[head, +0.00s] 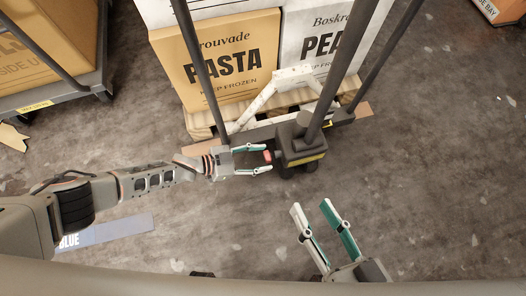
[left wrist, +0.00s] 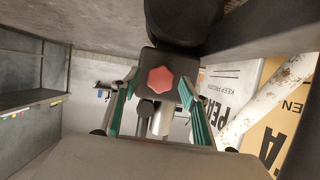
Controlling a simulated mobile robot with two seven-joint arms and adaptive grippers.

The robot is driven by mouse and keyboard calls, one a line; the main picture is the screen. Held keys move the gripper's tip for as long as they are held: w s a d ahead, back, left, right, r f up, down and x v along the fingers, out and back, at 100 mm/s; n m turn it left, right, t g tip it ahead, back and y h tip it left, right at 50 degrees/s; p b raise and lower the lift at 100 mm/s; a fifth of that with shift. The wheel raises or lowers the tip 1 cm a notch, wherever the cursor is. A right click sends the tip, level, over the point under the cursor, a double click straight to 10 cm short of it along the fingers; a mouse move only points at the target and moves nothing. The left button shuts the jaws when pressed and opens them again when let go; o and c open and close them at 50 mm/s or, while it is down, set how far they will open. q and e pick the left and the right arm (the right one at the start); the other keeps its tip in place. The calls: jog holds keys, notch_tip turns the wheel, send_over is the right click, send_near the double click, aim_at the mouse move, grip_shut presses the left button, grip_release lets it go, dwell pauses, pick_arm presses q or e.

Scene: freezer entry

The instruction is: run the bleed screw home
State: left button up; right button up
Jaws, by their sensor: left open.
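The bleed screw (head: 267,156) is a red hexagonal head on the near left side of the dark pump block (head: 302,146) of a pallet jack. In the left wrist view the red head (left wrist: 160,80) is centred on a dark plate. My left gripper (head: 265,158) is open, with its green-padded fingertips to either side of the screw and visible gaps between. How far the screw stands out from the block cannot be told. My right gripper (head: 311,204) is open and empty above the floor, nearer to me and right of the block.
Dark handle bars (head: 346,72) rise from the jack. Boxes marked pasta (head: 229,88) and peas (head: 316,30) stand on a wooden pallet (head: 204,122) behind it. A cart (head: 50,99) with a carton is at upper left. The floor on the right is clear.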

pick_arm(q)
jog(key=shift+w+d+f, duration=0.15)
jog(key=shift+w+d, duration=0.1)
jog(key=shift+d, duration=0.2)
pick_arm(e)
jog(key=shift+a+m, duration=0.25)
jog(key=shift+m, duration=0.05)
pick_arm(q)
jog(key=shift+c, duration=0.5)
jog(key=c, duration=1)
pick_arm(e)
jog(key=shift+d, duration=0.1)
pick_arm(q)
jog(key=m+t, duration=0.1)
jog(key=m, duration=0.1)
jog(key=m+t+b, duration=0.1)
jog(key=m+t, duration=0.1)
jog(key=shift+s+f+m+y, duration=0.1)
jog(key=shift+s+m+y, duration=0.1)
jog(key=shift+m+y, duration=0.15)
pick_arm(e)
jog(key=shift+s+a+m, duration=0.25)
jog(key=shift+a+m, duration=0.45)
jog(key=shift+m, duration=0.1)
